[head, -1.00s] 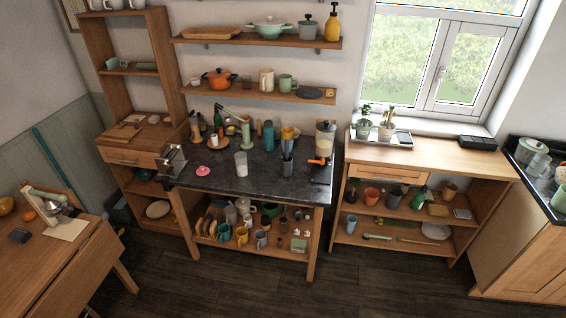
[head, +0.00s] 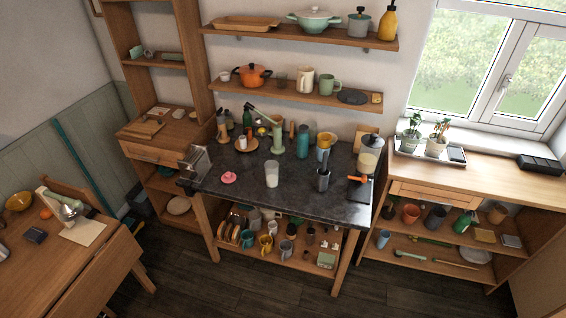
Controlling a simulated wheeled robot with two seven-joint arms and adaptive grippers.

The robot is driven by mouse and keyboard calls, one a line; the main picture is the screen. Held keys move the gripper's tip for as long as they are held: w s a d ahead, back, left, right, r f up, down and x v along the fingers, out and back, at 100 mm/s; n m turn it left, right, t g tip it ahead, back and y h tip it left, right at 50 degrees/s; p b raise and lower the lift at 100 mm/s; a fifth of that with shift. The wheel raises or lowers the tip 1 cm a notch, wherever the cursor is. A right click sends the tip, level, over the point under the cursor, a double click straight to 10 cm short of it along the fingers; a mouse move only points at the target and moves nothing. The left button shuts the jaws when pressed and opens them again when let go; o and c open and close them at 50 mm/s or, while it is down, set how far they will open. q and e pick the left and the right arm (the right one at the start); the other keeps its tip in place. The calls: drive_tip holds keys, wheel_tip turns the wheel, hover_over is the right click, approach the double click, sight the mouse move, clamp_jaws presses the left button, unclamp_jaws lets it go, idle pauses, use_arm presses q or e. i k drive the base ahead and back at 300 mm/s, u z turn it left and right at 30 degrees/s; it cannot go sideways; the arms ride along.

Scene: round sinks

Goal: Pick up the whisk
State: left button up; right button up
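I cannot make out a whisk for certain in the head view. Long thin utensils lie on the lower shelf of the right wooden unit: a green one (head: 410,254) and a light brown one (head: 455,264). Their ends are too small to tell what they are. A dark upright holder (head: 323,180) stands on the dark worktop (head: 240,187); its contents are unclear. Neither of my grippers is in view.
A wooden drop-leaf table (head: 85,262) stands at lower left, with a mint-green and metal device (head: 62,204) on it. Dark floor (head: 230,290) is clear in front of the worktop. Wall shelves (head: 300,95) hang above it.

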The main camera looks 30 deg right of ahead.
sight(325, 154)
drive_tip(key=u, duration=0.05)
drive_tip(key=i, duration=1.4)
drive_tip(key=z, duration=0.8)
